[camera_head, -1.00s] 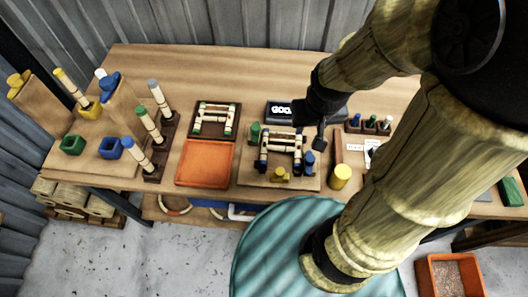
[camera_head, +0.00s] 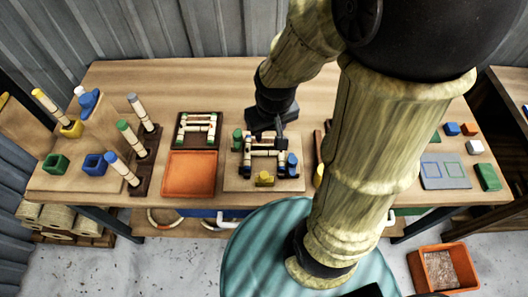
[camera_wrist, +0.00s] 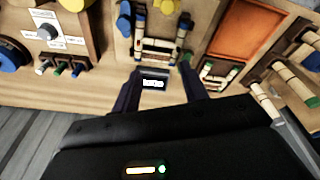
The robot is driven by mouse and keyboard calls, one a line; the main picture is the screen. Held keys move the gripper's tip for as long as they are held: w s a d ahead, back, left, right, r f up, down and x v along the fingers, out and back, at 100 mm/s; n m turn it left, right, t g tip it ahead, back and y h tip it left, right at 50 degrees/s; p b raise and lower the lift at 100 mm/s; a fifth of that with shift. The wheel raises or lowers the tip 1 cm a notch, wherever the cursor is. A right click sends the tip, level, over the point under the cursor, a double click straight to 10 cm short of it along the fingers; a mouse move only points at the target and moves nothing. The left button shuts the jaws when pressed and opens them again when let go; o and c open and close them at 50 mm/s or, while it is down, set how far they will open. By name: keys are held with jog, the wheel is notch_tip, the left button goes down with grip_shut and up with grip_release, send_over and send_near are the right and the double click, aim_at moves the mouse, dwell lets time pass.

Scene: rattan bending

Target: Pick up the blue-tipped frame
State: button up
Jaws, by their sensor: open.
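A pale jointed frame with dark blue lower tips (camera_head: 264,153) sits on a light wooden board (camera_head: 234,181), among green, blue and yellow blocks. It also shows in the wrist view (camera_wrist: 157,46), ahead of my fingers. My gripper (camera_head: 281,127) is by the far right part of this frame in the head view. In the wrist view my gripper (camera_wrist: 162,72) has its two dark fingers spread, with nothing held between them. Contact with the frame cannot be told. A similar frame with green tips (camera_head: 197,129) lies in a dark tray to the left.
An orange tray (camera_head: 190,174) lies left of the board. Upright tipped rods in a dark rack (camera_head: 147,158) stand farther left. A black box with white lettering (camera_wrist: 153,84) shows between my fingers in the wrist view. My arm hides part of the table's right side.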

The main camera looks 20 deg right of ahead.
jog(key=w+a+f+n+g+h+p, duration=0.3)
jog(key=w+a+n+p, duration=0.3)
jog(key=w+n, duration=0.3)
jog(key=a+f+n+h, duration=0.1)
jog(key=n, duration=0.3)
jog(key=shift+w+a+f+g, duration=0.25)
jog(key=shift+a+f+g, duration=0.05)
jog(key=p, duration=0.3)
send_over(260, 151)
jog(key=a, duration=0.3)
jog(key=f, duration=1.1)
jog(key=shift+w+d+f, duration=0.1)
jog(key=shift+w+f, duration=0.05)
jog(key=shift+w, duration=0.05)
jog(key=shift+s+d+f+p, duration=0.1)
jog(key=shift+d+f+p, duration=0.3)
jog(key=shift+p, duration=0.3)
jog(key=shift+p+x, duration=0.85)
jog(key=shift+x, duration=1.2)
